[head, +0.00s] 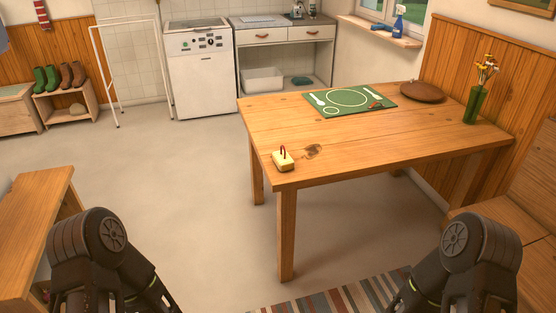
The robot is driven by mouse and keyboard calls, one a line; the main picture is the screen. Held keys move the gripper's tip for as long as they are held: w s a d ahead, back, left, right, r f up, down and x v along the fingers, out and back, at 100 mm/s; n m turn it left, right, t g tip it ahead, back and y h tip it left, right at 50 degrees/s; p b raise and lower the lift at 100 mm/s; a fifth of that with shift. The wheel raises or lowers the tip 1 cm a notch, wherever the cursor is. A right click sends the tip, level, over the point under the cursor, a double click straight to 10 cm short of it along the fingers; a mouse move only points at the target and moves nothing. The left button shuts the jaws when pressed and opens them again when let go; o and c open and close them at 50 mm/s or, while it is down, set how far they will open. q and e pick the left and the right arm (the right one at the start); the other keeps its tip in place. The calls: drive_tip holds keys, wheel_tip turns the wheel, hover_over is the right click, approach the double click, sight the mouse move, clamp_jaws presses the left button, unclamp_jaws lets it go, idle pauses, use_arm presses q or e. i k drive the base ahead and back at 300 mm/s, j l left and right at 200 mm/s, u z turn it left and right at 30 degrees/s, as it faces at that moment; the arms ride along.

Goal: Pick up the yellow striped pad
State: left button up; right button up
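A small pale yellow pad (283,161) with a dark red loop standing up from its top lies at the near left corner of the wooden table (400,145). It is too small to make out stripes clearly. Parts of both my arms show at the bottom left and bottom right, well short of the pad. Neither of my grippers is in view.
On the table are a green place mat (383,92), a brown round thing (422,92) and a green vase (475,104) with flowers. A striped rug (335,300) lies below. A wooden bench (32,220) stands at left. The floor (175,190) between is clear.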

sight(283, 161)
drive_tip(key=i, duration=1.25)
drive_tip(key=z, duration=0.95)
